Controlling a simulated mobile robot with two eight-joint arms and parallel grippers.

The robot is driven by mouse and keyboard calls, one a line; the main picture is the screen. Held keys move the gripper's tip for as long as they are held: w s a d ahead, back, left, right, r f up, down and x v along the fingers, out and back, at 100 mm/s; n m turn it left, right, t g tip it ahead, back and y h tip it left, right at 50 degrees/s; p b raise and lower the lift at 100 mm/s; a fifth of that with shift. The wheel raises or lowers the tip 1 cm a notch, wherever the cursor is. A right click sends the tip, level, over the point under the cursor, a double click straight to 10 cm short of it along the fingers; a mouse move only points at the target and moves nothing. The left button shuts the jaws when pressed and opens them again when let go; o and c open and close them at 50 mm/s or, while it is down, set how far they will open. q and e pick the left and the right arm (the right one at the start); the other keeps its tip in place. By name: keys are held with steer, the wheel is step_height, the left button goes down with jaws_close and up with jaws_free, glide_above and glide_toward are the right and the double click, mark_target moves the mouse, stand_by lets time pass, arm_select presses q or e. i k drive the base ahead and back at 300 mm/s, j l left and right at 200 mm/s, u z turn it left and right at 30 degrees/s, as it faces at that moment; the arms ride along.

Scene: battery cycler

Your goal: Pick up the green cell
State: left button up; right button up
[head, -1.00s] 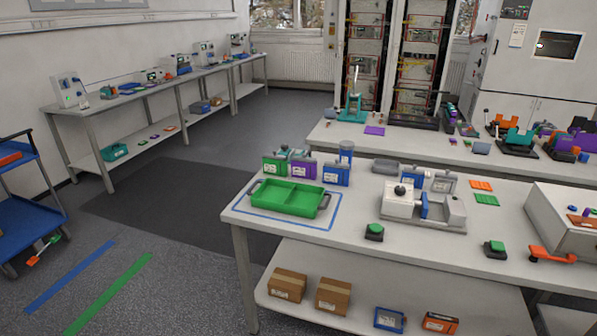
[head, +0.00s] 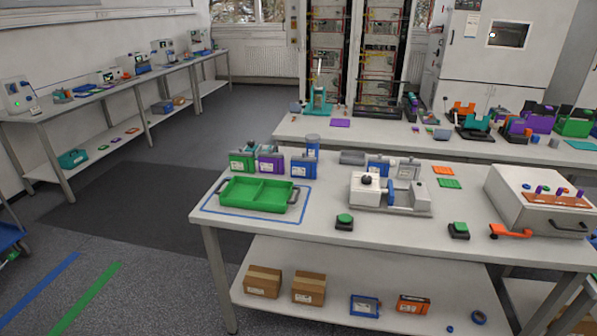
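The green cell (head: 241,161) stands upright on the near table, behind the green tray, at the left end of a short row. A purple cell (head: 269,163) stands just to its right, and a blue cell (head: 304,168) to the right of that. The lower part of the green cell is partly hidden by the tray's back rim. Neither of my grippers is in the head view.
An empty two-part green tray (head: 228,195) with dark handles sits in a blue outline on the table (head: 310,225). A white and grey fixture (head: 390,194), green-button boxes (head: 344,222) and a large white box (head: 540,203) stand farther right.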

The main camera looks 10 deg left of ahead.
mark_target(238, 163)
steer(key=i+j+z, duration=0.15)
steer(key=i+j, duration=0.2)
steer(key=i+j+z, duration=0.15)
steer(key=i+j, duration=0.2)
steer(key=j, duration=0.2)
